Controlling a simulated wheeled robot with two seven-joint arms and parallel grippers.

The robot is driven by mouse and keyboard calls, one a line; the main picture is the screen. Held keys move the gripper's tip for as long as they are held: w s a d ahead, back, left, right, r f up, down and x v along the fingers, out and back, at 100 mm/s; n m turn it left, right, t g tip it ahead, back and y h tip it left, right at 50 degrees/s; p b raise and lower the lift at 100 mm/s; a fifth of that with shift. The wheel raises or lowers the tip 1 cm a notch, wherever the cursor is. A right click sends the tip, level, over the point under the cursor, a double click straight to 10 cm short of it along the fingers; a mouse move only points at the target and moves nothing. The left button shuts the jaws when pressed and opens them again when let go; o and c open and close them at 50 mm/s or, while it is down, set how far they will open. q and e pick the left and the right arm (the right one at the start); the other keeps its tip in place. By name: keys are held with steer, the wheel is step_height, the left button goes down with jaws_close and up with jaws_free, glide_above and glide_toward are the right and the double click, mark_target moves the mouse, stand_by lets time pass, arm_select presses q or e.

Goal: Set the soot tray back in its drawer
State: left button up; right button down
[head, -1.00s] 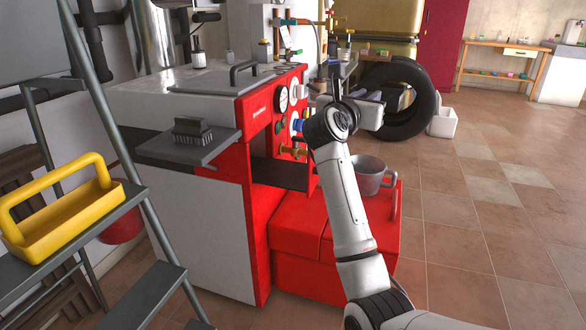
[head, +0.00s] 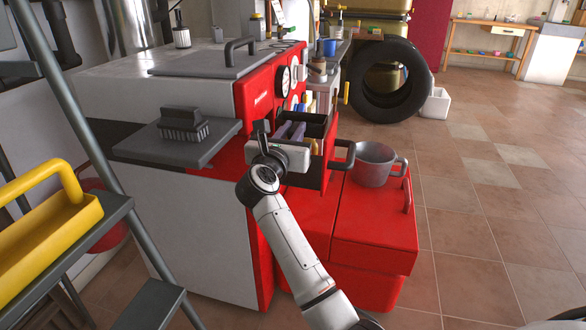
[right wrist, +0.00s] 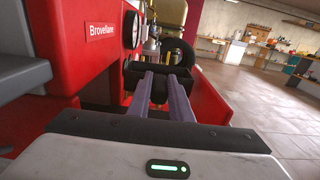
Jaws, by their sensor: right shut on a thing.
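My right gripper (head: 293,129) is at the front of the red boiler, its two purple fingers pointing away from me. In the right wrist view its fingers (right wrist: 161,90) close on a dark box-like piece, which I take to be the soot tray (right wrist: 160,70). In the head view the dark tray (head: 318,124) is just beyond the fingers, partly hidden by the gripper. How far the tray is inside the drawer is hidden. My left gripper is out of view.
A grey pot (head: 373,165) stands on the red burner housing (head: 375,225) right of the drawer. A brush (head: 184,124) lies on a grey shelf (head: 150,145). A yellow carrier (head: 50,235) sits on the ladder at left. A tyre (head: 365,105) leans behind. Floor at right is clear.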

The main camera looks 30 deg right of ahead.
step_height(320, 180, down, 4)
steer(key=shift+f+b, duration=0.2)
steer(key=shift+b, duration=0.35)
step_height(320, 180, down, 4)
steer(key=shift+b, duration=0.85)
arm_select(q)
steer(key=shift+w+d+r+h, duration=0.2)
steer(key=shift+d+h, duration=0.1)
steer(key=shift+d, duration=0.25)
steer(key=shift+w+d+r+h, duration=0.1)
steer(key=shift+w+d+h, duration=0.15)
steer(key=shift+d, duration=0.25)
arm_select(e)
steer(key=shift+f, duration=0.2)
steer(key=shift+f, duration=0.3)
steer(key=c, duration=1.6)
jaws_free()
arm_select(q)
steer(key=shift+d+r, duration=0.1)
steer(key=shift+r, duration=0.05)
arm_select(e)
steer(key=shift+r, duration=0.1)
